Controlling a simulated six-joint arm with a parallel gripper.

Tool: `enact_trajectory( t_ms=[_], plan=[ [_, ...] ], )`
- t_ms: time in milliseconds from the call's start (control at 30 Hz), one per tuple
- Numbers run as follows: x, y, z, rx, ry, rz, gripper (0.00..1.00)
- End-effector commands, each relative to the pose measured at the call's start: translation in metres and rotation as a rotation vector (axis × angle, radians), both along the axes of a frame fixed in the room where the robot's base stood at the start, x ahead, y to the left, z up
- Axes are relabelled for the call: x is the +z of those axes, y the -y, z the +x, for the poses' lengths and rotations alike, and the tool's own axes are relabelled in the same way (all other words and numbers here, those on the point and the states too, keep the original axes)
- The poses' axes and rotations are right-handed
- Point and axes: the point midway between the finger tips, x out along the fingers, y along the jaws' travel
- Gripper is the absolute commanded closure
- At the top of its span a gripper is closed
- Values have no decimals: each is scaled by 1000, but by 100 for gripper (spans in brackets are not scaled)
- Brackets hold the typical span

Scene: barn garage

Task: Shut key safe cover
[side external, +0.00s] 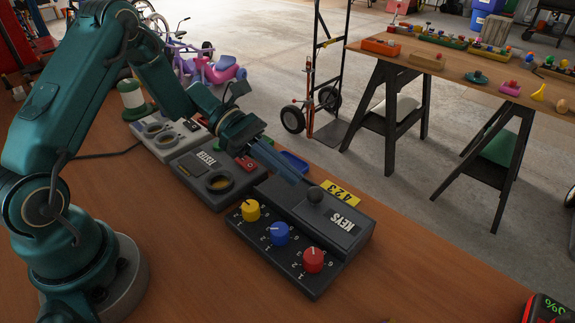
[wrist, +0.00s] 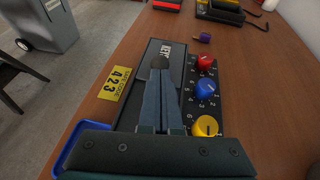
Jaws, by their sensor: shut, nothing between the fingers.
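The key safe (side external: 347,246) is a dark grey box with a white KEYS label and a panel of yellow, blue and red dials. It also shows in the wrist view (wrist: 152,50). Its cover carries a round dark knob (side external: 316,194), seen in the wrist view (wrist: 160,61) right ahead of my fingertips. My gripper (side external: 297,182) is shut and empty, its fingers low over the cover on the near side of the knob. I cannot tell whether they touch it. My fingers hide part of the cover in the wrist view, so how far it is closed is unclear.
A yellow 423 tag (side external: 341,192) lies beside the safe. A blue tray (side external: 294,161) sits behind my fingers. A grey TESTER box (side external: 208,191) stands left of the safe. The wooden bench is mostly clear in front and to the right.

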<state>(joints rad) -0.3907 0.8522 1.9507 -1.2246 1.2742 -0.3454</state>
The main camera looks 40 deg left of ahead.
Motion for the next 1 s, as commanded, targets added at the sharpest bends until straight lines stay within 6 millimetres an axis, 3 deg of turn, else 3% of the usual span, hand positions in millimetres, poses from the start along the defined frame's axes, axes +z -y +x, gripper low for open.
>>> enact_trajectory(
  t_ms=[300,600,767,867,1000],
  plan=[
    [27,-70,-9,11,6,6,100],
    [43,-105,-16,5,5,5,100],
    [57,-97,-14,-41,41,38,100],
    [80,-78,-16,-107,101,92,100],
    [107,-45,-36,-247,198,225,100]
  ],
)
